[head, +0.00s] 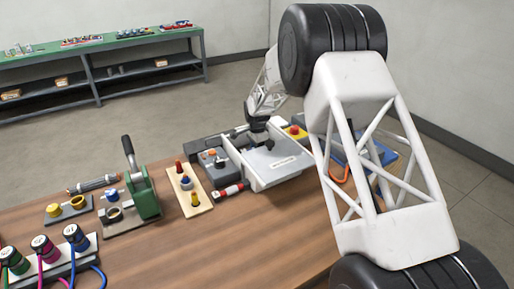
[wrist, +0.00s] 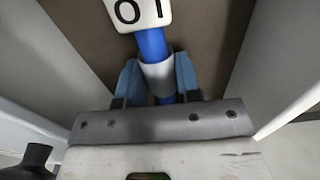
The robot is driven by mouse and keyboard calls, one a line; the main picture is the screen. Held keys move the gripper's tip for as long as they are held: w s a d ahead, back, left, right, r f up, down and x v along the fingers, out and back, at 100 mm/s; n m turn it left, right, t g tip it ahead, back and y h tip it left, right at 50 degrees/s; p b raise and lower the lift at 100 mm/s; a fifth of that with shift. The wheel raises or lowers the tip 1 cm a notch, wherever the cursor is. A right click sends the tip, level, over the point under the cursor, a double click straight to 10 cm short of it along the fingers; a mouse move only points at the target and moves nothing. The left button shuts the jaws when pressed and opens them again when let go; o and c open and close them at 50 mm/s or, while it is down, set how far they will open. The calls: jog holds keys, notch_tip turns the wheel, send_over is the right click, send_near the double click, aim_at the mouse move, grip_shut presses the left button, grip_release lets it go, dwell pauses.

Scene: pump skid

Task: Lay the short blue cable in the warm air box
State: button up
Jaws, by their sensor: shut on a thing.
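My gripper (head: 258,140) is over the back left part of a pale box (head: 262,183) with a small label on its grey panel; the label is too small to read. In the wrist view the blue fingers (wrist: 158,85) are shut on a short blue cable (wrist: 152,45) at a grey-white sleeve. A white tag (wrist: 138,12) with the characters "01" is on the cable at the top edge. Pale walls (wrist: 55,60) stand on both sides of the fingers, with a brown surface between them. The cable's lower end is hidden behind the gripper, and the cable cannot be made out in the head view.
A grey unit (head: 213,158) and a red-black cylinder (head: 230,190) are left of the box. A red button on yellow (head: 295,132) is behind it. Further left are a peg board (head: 200,208), a green lever clamp (head: 144,195) and coloured plugs (head: 75,236). The front wooden table is clear.

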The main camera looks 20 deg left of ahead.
jog(key=o, duration=0.9)
jog(key=shift+r, duration=3.9)
